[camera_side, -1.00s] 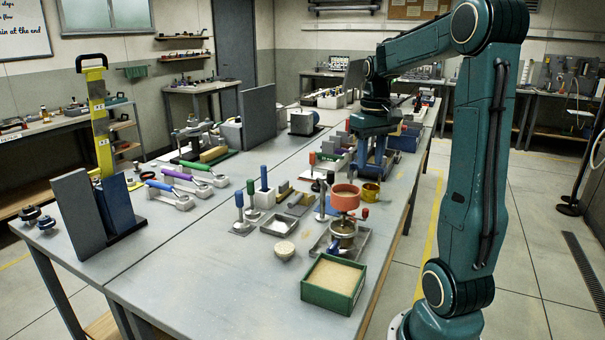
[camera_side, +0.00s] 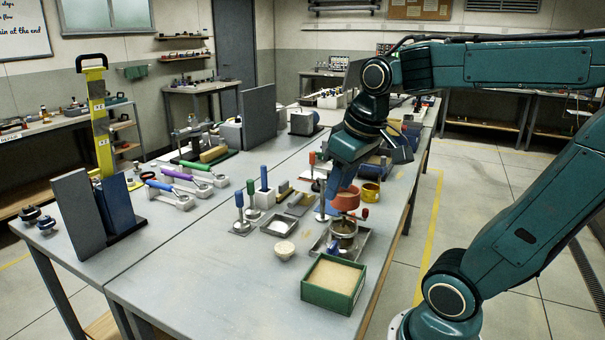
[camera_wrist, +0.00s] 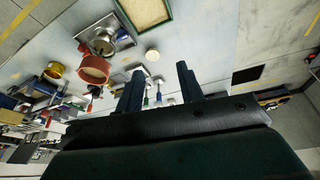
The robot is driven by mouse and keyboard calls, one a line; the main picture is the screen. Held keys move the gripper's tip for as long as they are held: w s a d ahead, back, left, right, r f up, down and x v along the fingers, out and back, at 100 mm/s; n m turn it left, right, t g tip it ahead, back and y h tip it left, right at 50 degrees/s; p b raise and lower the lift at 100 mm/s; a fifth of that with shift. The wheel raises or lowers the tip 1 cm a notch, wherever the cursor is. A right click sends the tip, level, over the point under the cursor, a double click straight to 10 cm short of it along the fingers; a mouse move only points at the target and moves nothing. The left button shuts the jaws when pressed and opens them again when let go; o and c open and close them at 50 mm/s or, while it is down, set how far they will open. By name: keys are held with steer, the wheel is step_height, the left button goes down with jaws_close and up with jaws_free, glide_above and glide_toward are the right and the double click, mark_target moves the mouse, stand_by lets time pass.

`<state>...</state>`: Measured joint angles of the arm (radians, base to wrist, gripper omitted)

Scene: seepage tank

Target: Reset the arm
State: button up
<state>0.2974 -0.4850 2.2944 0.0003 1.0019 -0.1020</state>
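My gripper (camera_wrist: 158,70) shows in the wrist view with its two dark fingers spread apart and nothing held between them. In the side view, its blue body (camera_side: 352,150) hangs tilted above and behind the red bowl (camera_side: 346,200); its fingertips are hard to make out there. The red bowl also shows in the wrist view (camera_wrist: 93,69), to the left of the fingers. I cannot tell from the side view how close the fingers are to the bowl.
A brass cup (camera_side: 370,192) stands right of the red bowl. Upright tools (camera_side: 240,212) stand to its left.

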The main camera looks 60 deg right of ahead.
steer(key=s+a+f+n+t+y, duration=0.1)
steer(key=s+a+f+n+t, duration=0.1)
steer(key=s+a, duration=0.2)
steer(key=shift+a, duration=1.4)
